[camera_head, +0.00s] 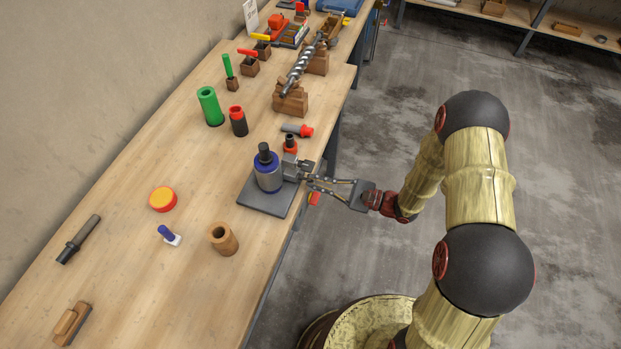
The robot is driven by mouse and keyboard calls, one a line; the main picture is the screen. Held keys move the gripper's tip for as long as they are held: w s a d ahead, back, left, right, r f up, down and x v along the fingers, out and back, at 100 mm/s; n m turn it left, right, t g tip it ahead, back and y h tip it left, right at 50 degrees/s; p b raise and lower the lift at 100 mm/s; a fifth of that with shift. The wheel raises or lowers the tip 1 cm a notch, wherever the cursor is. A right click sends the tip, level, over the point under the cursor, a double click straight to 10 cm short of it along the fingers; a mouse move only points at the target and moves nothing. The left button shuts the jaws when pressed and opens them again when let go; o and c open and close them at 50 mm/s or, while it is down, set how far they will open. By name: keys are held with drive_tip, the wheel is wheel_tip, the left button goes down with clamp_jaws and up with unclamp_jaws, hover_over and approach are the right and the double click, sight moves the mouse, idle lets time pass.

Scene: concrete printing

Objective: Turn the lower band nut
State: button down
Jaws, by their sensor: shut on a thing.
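A grey cylinder with blue bands and a black top (267,173) stands upright on a dark grey base plate (262,204) near the table's front edge. Grey metal blocks stand at its right side. My gripper (303,174) reaches in from the right, low beside the cylinder, with its fingertips closed at the side where the lower band fastens. The lower band nut itself is too small and too covered by the fingers to make out. The lower blue band shows only in part.
A black and red fitting (290,144) and a grey and red tool (297,130) lie just behind. A wooden stand (291,100) holds a steel auger (301,66).

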drive_tip(key=m+p, duration=0.2)
drive_tip(key=m, duration=0.1)
drive_tip(key=shift+s+f+m, duration=0.1)
drive_tip(key=shift+f+m, duration=0.05)
drive_tip(key=shift+m, duration=0.25)
drive_tip(key=m+p, duration=0.3)
drive_tip(key=m, duration=0.2)
